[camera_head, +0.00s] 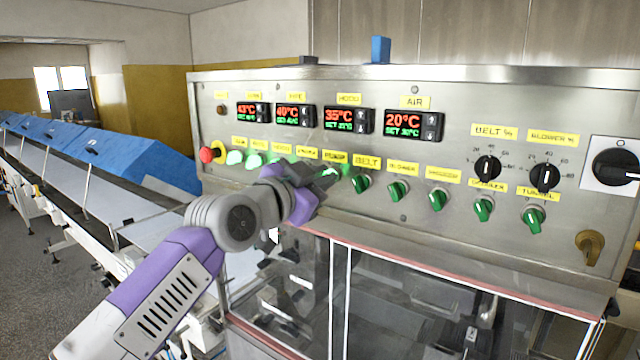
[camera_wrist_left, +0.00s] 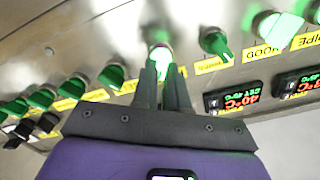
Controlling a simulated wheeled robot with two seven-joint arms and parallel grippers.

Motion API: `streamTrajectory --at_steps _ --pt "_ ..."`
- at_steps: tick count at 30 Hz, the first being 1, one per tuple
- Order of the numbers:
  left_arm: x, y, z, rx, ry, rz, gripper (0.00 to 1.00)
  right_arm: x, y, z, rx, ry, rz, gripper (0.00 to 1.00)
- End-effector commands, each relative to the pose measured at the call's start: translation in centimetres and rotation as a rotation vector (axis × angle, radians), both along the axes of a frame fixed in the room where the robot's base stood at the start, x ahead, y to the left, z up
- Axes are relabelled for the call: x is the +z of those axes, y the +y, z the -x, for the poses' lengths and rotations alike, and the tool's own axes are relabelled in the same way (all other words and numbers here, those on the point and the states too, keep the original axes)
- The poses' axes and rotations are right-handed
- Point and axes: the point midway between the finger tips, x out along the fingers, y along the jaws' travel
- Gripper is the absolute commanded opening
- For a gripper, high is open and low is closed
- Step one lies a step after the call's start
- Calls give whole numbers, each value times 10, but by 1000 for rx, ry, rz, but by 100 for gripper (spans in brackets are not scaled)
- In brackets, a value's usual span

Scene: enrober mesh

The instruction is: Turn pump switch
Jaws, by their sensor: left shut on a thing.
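The control panel (camera_head: 450,105) carries a row of green rotary switches under yellow labels. My left gripper (camera_head: 326,176) reaches the panel just below a yellow label (camera_head: 335,157) that seems to read PUMP. In the left wrist view, my left gripper (camera_wrist_left: 163,75) is shut on a green switch (camera_wrist_left: 160,58), which glows brightly between its two fingertips. The fingers hide part of the switch, so its exact angle is hard to tell. My right gripper is in neither view.
Right of my gripper, the belt switch (camera_head: 361,184) and several more green switches follow closely. A red emergency button (camera_head: 208,154) sits at the panel's left. Red digital displays (camera_head: 412,124) are above. A glass-fronted housing (camera_head: 400,290) lies below; a blue-covered conveyor (camera_head: 130,160) runs left.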

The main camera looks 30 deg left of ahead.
Motion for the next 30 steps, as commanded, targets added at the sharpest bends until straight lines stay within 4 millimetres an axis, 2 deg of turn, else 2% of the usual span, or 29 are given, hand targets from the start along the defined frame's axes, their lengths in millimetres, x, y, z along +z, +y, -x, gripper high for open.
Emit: streamTrajectory --at_steps 17,18,23,30 --pt "0 0 0 0 -2 -40 0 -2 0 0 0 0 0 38" --pt "0 0 0 0 -2 -40 14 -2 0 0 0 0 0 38" --pt "0 0 0 0 -2 -38 38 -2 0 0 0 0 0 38" --pt "0 0 0 0 -3 -37 38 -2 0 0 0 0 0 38"
